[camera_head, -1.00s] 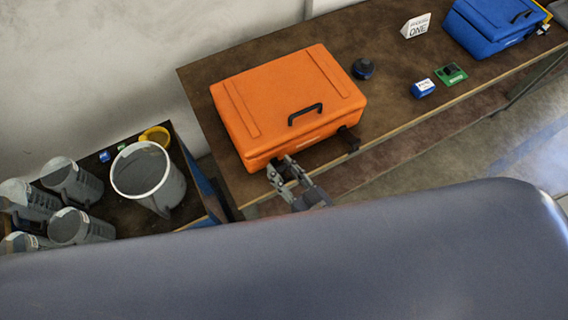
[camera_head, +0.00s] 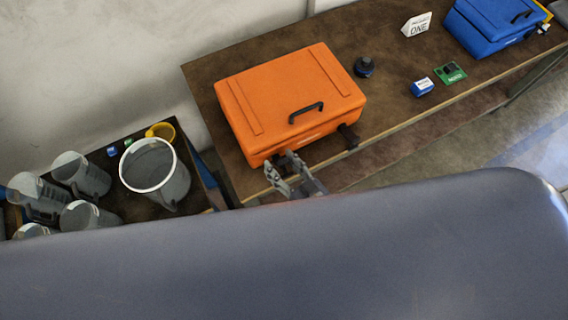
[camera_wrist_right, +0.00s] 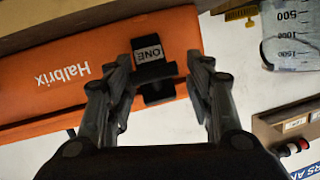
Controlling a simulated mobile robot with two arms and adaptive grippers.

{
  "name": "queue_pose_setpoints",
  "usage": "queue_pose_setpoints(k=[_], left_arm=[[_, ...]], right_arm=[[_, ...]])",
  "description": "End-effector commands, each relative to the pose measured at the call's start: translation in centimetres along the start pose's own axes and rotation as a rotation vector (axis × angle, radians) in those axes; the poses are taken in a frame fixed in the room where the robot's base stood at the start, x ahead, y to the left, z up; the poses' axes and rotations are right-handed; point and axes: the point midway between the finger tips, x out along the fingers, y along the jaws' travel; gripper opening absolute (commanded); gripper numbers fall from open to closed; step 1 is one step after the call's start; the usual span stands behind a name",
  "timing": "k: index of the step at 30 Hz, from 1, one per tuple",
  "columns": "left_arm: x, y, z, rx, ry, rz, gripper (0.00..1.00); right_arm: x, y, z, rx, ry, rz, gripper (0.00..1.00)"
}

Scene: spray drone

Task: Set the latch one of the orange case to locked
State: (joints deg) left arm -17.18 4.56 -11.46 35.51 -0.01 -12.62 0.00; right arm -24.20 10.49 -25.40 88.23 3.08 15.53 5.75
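The orange case (camera_head: 290,95) lies closed on the brown table, with a black handle (camera_head: 305,112) on its lid. In the right wrist view its orange side (camera_wrist_right: 60,75) carries the word Halbrix upside down. A black latch with the label ONE (camera_wrist_right: 152,72) sits on that side. Whether it is locked I cannot tell. My right gripper (camera_head: 283,170) is at the case's front edge, near its left end. In the wrist view the gripper (camera_wrist_right: 163,78) is open, one finger on each side of the latch, with gaps visible. My left gripper is not in view.
A second black latch (camera_head: 349,137) is at the case's right front. A dark round object (camera_head: 363,67), a blue box (camera_head: 422,87), a green board (camera_head: 451,73), a sign (camera_head: 417,25) and a blue case (camera_head: 490,25) are on the table. Several jugs and a bucket (camera_head: 155,175) stand lower left.

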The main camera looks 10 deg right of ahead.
Motion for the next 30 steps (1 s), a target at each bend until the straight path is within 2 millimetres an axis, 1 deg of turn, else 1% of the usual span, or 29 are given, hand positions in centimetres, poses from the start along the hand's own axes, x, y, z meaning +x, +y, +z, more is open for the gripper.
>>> queue_pose_setpoints(k=[8, 11, 14, 24, 27, 30], left_arm=[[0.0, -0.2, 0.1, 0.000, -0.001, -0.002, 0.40], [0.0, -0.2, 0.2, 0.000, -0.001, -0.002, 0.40], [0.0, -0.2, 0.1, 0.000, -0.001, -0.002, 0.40], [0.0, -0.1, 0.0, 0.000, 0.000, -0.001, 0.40], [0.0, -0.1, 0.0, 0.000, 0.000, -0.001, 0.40], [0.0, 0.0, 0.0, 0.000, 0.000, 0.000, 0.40]], right_arm=[[-0.1, 0.3, 0.1, -0.006, -0.002, 0.003, 0.51], [-0.7, 0.3, 0.1, -0.007, -0.004, 0.004, 0.51], [-2.0, 0.3, 0.2, -0.007, -0.005, 0.004, 0.51], [-9.0, 0.1, 0.2, -0.007, -0.006, 0.002, 0.51], [-10.4, 0.1, 0.1, -0.006, -0.004, 0.003, 0.51], [-11.4, 0.1, 0.1, -0.006, -0.003, 0.002, 0.51]])
